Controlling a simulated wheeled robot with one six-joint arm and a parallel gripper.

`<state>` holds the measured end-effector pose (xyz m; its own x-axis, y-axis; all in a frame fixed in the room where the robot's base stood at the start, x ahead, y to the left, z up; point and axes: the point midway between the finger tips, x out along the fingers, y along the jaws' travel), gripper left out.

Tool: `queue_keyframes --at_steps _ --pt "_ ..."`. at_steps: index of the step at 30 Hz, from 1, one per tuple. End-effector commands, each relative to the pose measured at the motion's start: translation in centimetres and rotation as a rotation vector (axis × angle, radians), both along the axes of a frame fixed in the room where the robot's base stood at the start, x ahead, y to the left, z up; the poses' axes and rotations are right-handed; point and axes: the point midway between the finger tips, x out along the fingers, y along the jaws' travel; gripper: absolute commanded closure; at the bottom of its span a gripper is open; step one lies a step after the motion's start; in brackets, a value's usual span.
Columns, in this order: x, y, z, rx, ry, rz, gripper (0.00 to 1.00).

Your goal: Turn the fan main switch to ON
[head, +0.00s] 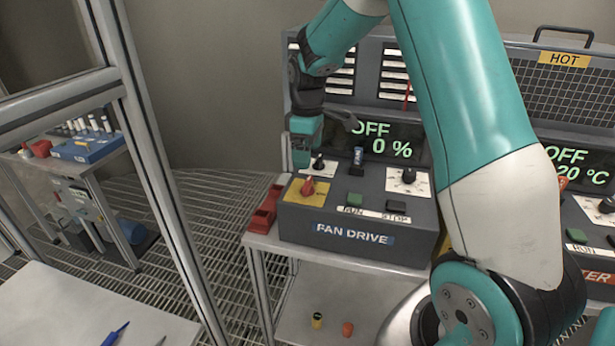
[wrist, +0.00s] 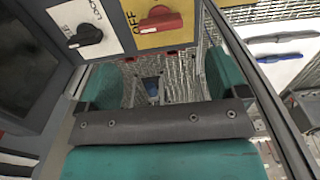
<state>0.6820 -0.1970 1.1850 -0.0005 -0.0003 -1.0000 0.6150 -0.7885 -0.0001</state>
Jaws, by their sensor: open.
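The fan drive box (head: 355,240) stands on a bench, its label reading FAN DRIVE. On its top left, a red rotary switch (head: 308,187) sits on a yellow plate (head: 292,194). In the wrist view the red switch (wrist: 160,19) is at the top edge, with OFF lettering beside it on the yellow plate (wrist: 150,40). The fan display (head: 385,141) reads OFF and 0 %. My gripper (head: 303,148) is above and behind the switch, apart from it. In the wrist view my gripper (wrist: 165,80) is open and empty.
A black selector knob (head: 318,163) stands close behind the red switch. A dial (head: 408,176) and RUN and STOP buttons (head: 355,199) are to the right. A red tray (head: 265,210) lies left of the box. A metal frame post (head: 150,150) rises farther left.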

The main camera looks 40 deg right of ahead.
Motion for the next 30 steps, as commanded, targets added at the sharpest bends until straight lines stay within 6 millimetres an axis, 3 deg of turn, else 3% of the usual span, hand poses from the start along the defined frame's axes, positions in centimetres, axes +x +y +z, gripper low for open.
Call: queue_keyframes --at_steps 6,12,17,25,26,30 --pt "-0.1 0.1 -4.7 0.001 0.006 0.0 0.08" --pt "0.0 0.1 -7.8 0.001 0.002 0.0 0.08" --pt "0.0 0.0 -8.9 0.0 0.0 0.0 0.08" --pt "0.0 0.1 -9.1 0.001 -0.001 0.0 0.08" --pt "0.0 0.1 -9.1 0.001 -0.001 0.0 0.11" --pt "0.0 0.1 -9.0 0.001 -0.001 0.0 0.43"
